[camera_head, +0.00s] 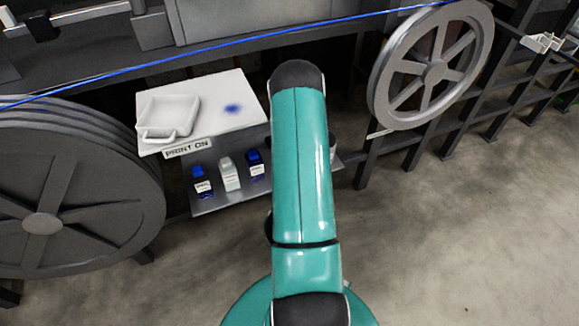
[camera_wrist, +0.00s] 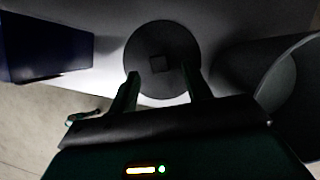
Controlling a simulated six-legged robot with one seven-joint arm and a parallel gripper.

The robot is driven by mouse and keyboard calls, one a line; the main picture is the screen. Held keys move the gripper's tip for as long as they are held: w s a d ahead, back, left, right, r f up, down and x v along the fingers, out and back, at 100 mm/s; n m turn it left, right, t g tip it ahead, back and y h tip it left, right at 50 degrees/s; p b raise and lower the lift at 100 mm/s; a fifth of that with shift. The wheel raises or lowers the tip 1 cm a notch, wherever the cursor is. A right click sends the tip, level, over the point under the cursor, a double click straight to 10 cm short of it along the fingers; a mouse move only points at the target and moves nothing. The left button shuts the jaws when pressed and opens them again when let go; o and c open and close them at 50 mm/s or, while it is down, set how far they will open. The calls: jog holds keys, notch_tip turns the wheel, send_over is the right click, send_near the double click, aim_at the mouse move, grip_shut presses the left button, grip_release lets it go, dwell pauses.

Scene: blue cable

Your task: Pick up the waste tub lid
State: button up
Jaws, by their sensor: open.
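The waste tub lid (camera_wrist: 135,55) is a dark round disc with a small square knob (camera_wrist: 158,64) at its middle. It shows in the wrist view at the top centre, on a pale grey surface. My gripper (camera_wrist: 160,76) is open, with one finger on each side of the knob in the picture. I cannot tell whether the fingers touch the knob or the lid. To the right is a round, open-topped container (camera_wrist: 282,82), perhaps the waste tub. In the head view my teal arm hides the lid and my gripper.
A blue block-like object (camera_wrist: 45,45), perhaps a bottle, stands left of the lid. In the head view, several bottles (camera_head: 229,174) stand on the lower shelf (camera_head: 225,199), below a white board (camera_head: 222,92) with a tray (camera_head: 168,117). Large wheels stand at left (camera_head: 85,235) and right (camera_head: 434,72).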

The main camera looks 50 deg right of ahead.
jog(key=shift+x, duration=1.6)
jog(key=shift+r, duration=0.1)
grip_shut()
